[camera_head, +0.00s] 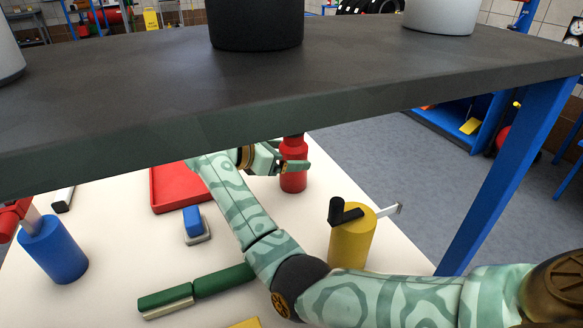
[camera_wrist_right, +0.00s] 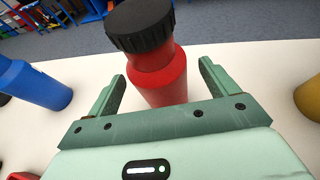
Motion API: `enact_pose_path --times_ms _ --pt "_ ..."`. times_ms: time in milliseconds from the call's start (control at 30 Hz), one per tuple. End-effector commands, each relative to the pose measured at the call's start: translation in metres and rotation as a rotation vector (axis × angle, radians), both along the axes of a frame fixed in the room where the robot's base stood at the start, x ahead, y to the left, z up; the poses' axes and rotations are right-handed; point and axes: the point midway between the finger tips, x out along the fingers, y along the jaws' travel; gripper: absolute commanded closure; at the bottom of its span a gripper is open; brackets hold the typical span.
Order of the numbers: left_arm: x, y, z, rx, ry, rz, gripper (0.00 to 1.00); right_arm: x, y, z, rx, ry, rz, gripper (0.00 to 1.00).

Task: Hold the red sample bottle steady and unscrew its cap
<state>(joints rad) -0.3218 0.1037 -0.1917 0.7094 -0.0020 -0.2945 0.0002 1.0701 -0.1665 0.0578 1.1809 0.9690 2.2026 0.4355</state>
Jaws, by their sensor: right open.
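My right gripper (camera_head: 286,160) is at the bottle's upper body. In the wrist view its fingers (camera_wrist_right: 161,84) are open, one on each side of the bottle; I cannot tell whether either touches it. My left gripper is not in view.
A dark shelf (camera_head: 330,85) with blue legs hangs over the white table (camera_head: 110,225). A yellow cylinder (camera_head: 352,245) with a black handle stands right of my arm.

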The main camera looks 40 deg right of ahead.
Motion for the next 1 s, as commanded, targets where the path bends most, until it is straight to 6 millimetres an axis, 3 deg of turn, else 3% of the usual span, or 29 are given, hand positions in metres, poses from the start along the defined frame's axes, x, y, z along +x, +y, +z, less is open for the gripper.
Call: enact_pose_path --times_ms 33,133,400,467,600,1000 --pt "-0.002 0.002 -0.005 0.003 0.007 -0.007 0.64 0.001 -0.008 -0.01 -0.004 0.005 -0.002 0.14" --pt "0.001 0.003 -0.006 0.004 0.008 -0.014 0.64 0.0 -0.02 -0.013 -0.003 0.004 -0.001 0.14" --pt "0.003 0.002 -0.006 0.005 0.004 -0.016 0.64 0.0 -0.024 -0.011 -0.001 0.001 0.0 0.14" --pt "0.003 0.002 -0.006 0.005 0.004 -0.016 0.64 0.0 -0.024 -0.011 -0.001 0.001 0.0 0.28" --pt "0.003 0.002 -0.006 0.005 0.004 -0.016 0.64 0.0 -0.024 -0.011 0.0 0.001 0.0 0.67" --pt "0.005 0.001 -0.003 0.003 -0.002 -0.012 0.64 0.0 -0.023 -0.003 0.0 -0.002 0.0 0.67"
